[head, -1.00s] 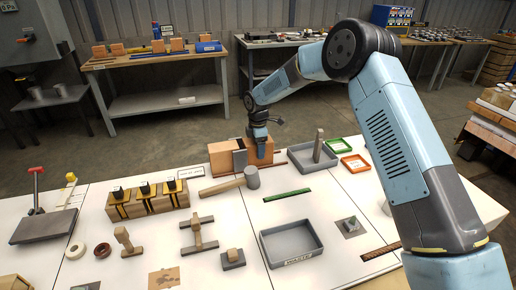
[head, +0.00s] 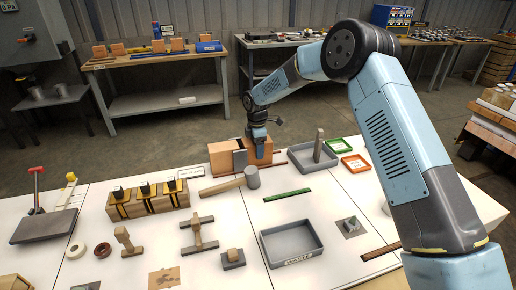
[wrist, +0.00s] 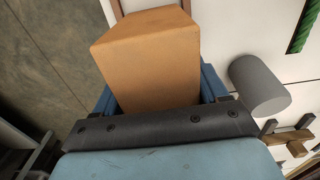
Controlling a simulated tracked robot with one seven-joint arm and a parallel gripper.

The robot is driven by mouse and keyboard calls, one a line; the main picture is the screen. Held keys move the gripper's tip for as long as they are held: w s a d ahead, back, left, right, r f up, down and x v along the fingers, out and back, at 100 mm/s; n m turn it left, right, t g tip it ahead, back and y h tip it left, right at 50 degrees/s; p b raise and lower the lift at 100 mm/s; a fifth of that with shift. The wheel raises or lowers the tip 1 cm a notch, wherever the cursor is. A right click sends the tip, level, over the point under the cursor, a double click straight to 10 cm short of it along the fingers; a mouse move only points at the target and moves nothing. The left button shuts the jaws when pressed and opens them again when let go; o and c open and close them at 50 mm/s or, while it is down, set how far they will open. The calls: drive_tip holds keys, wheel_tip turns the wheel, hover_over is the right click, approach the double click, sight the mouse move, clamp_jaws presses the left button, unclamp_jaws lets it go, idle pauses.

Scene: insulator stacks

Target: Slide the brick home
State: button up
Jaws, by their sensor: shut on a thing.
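An orange-tan brick (wrist: 148,60) fills the space between the blue fingers of my gripper (wrist: 160,92) in the wrist view. In the head view my gripper (head: 258,149) points down at the far side of the white table, shut on this brick (head: 266,153). A dark grey upright piece (head: 240,160) stands just left of the gripper, with another orange block (head: 220,161) beyond it. The gripper partly hides the brick. I cannot tell whether the brick touches the grey piece or how far it sits from its final place.
A grey tray (head: 300,165) with an upright tool stands to the right. A green strip (head: 287,195) and a waste tray (head: 291,242) lie nearer. Yellow-and-black clamped blocks (head: 147,203) stand at left.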

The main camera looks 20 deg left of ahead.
drive_tip(key=shift+s+a, duration=0.55)
drive_tip(key=shift+a, duration=0.25)
idle(0.4)
drive_tip(key=o, duration=1.4)
drive_tip(key=shift+o, duration=0.2)
drive_tip(key=shift+r, duration=0.1)
